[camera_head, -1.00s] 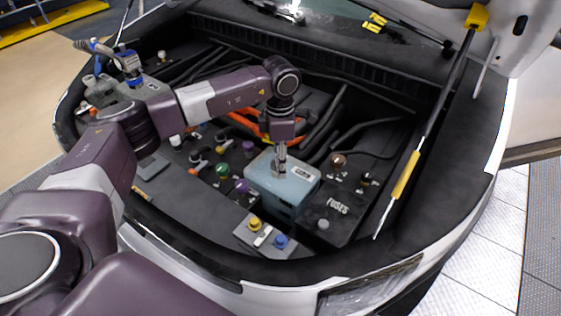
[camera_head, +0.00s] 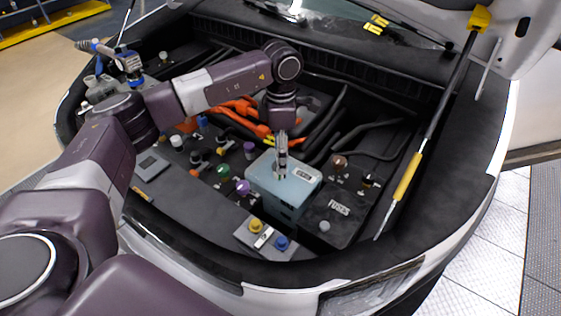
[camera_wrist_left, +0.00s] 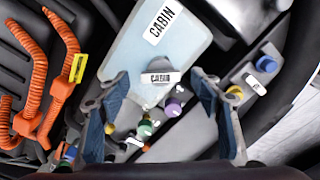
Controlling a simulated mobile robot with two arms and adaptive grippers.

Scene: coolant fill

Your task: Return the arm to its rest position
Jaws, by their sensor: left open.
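My left arm reaches in from the left over the open engine bay. Its gripper (camera_head: 281,165) points down just above the light blue tank (camera_head: 283,193). In the left wrist view the gripper (camera_wrist_left: 160,78) is open, with its two blue-padded fingers apart and nothing held. The tank also carries a CABIN label. In the head view the gripper hides most of the cap. My right gripper is not in view.
A black FUSES box (camera_head: 335,212) stands right of the tank. Yellow (camera_head: 255,226) and blue (camera_head: 281,242) caps sit in front. Orange hoses (camera_head: 240,107) run behind. A yellow-gripped hood strut (camera_head: 407,178) rises at right. A blue-grey tool (camera_head: 127,62) is at the back left.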

